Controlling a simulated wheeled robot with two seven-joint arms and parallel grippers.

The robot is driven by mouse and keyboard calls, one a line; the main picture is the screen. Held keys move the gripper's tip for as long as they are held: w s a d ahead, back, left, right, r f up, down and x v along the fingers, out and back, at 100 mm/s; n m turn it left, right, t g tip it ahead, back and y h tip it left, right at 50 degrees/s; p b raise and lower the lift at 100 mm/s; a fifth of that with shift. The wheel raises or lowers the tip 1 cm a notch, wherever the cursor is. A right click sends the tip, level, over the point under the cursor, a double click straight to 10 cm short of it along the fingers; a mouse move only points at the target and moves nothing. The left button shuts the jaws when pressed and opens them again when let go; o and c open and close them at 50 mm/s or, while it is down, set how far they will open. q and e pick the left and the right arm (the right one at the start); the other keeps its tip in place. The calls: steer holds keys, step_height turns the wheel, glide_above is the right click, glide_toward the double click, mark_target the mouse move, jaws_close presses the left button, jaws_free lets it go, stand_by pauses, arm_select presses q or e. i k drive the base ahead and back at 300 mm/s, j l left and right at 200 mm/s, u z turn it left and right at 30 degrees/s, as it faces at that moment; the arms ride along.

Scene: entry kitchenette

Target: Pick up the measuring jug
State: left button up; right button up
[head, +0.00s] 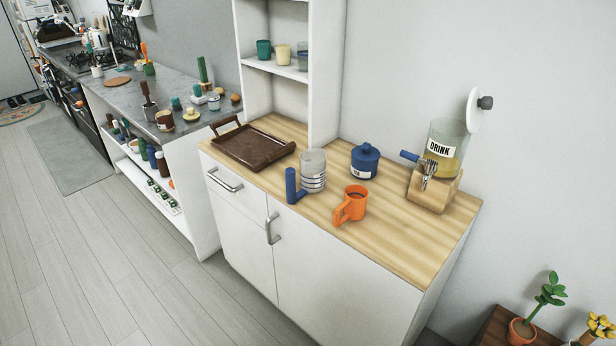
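The measuring jug (314,170) is a clear cylinder with dark measuring lines and a blue handle (292,186) on its left side. It stands upright near the front edge of the wooden counter top (400,235). Neither of my grippers shows in the head view.
A brown tray (252,147) lies left of the jug. An orange mug (352,205) stands close at its front right, and a blue lidded pot (365,161) behind right. A drink dispenser (446,150) stands further right. The floor (130,260) before the cabinet is clear.

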mark_target(306, 176)
steer(key=j+z, duration=0.1)
steer(key=z, duration=0.95)
steer(key=j+z, duration=0.4)
steer(key=j, duration=0.15)
steer(key=j+z, duration=0.4)
steer(key=j, duration=0.15)
steer(key=k+j+z, duration=0.1)
steer(key=j+z, duration=0.3)
steer(key=k+j, duration=0.1)
steer(key=j, duration=0.25)
steer(key=k+j+z, duration=0.1)
steer(key=j, duration=0.3)
steer(key=k+j, duration=0.15)
steer(key=j, duration=0.2)
steer(key=k+j, duration=0.15)
steer(key=j, duration=0.25)
steer(key=k+j+z, duration=0.1)
steer(key=j, duration=0.25)
steer(key=k+j, duration=0.15)
steer(key=j, duration=0.2)
steer(key=k+j+z, duration=0.1)
steer(key=j, duration=0.25)
steer(key=k, duration=0.05)
